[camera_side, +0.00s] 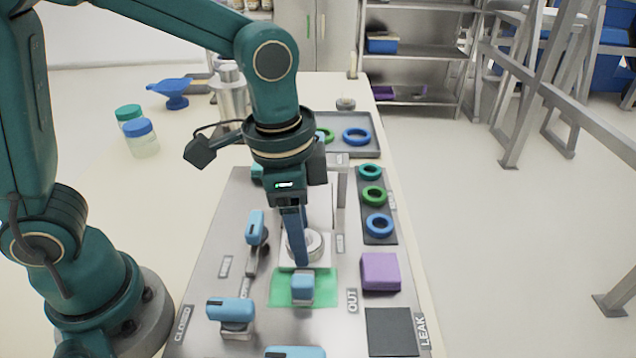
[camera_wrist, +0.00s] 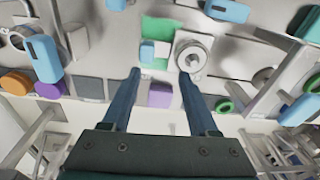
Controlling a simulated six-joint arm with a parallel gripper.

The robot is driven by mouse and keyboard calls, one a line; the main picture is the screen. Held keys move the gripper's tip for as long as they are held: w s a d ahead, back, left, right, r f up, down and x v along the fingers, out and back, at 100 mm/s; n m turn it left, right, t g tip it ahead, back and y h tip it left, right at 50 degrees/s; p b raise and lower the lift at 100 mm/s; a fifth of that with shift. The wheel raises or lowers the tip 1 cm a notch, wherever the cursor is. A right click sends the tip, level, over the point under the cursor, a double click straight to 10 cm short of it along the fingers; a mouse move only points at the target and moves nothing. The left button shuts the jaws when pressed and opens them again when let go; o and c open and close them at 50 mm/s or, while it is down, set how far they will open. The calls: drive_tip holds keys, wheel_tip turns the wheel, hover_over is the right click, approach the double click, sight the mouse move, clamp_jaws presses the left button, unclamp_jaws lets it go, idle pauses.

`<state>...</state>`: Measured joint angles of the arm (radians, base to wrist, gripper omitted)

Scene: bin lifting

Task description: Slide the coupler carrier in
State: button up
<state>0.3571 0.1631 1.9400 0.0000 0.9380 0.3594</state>
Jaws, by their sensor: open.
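The coupler carrier appears to be the light blue block (camera_side: 303,288) standing on a green patch (camera_side: 324,291) marked near OUT. In the wrist view the block (camera_wrist: 147,52) also shows beside the green patch (camera_wrist: 160,28). A round metal coupler (camera_side: 313,247) sits just behind it, and it also shows in the wrist view (camera_wrist: 191,56). My gripper (camera_side: 301,258) points down in front of the coupler, near the blue block. In the wrist view its fingers (camera_wrist: 160,76) are apart with nothing held between them. The fingers partly hide the coupler in the side view.
Light blue handles stand to the left (camera_side: 256,228) and front left (camera_side: 231,310). A purple block (camera_side: 380,271) is at the right, with a dark tray of rings (camera_side: 379,225) behind it. A grey ring tray (camera_side: 345,150) lies at the back. A dark LEAK pad (camera_side: 391,331) is empty.

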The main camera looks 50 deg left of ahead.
sight(302, 279)
drive_tip(key=f, duration=0.1)
drive_tip(key=s+d+f+g, duration=0.1)
drive_tip(key=f, duration=0.1)
drive_tip(key=shift+s+d+m, duration=0.1)
drive_tip(key=shift+d+m, duration=0.1)
drive_tip(key=shift+m, duration=0.2)
drive_tip(key=shift+f, duration=2.45)
drive_tip(key=shift+c, duration=0.3)
clamp_jaws()
